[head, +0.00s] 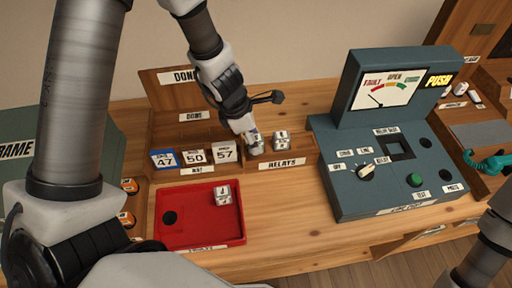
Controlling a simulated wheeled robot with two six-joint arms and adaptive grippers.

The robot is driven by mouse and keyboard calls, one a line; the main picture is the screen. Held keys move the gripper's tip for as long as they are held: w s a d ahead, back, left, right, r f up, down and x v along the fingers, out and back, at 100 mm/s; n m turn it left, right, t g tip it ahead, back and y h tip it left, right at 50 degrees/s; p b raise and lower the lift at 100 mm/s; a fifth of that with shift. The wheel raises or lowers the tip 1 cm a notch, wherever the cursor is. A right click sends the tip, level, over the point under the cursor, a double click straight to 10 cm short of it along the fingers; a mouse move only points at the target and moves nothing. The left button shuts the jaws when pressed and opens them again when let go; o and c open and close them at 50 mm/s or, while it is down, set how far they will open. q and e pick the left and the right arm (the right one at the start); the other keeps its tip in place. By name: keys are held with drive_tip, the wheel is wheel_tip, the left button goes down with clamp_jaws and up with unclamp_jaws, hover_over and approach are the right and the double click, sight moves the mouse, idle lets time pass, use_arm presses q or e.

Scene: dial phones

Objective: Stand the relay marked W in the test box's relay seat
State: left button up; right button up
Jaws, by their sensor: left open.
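My left gripper (252,138) reaches down from above to the relay rack (283,163). It is open, with its fingertips at a small silver relay (254,148) that they partly hide. A second silver relay (282,141) stands just to the right in the same rack. A third relay (222,195) is in the red tray (190,238). I cannot read which relay bears the W. The grey-green test box (345,195) stands to the right, and its square relay seat (400,148) looks dark and empty. My right gripper is out of view.
Cards marked 47, 50 and 57 (194,156) stand left of the relays. The test box carries a selector knob (367,171), a green button (414,180) and a meter (388,86). A teal handset (488,160) lies at right. Bare wood (285,215) separates tray and box.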

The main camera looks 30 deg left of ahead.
use_arm(q)
drive_tip(key=shift+s+r, duration=0.1)
drive_tip(key=shift+r, duration=0.05)
drive_tip(key=shift+w, duration=0.2)
clamp_jaws()
drive_tip(key=shift+r+p, duration=3.1)
drive_tip(key=shift+p, duration=0.05)
drive_tip(key=shift+s+f, duration=0.1)
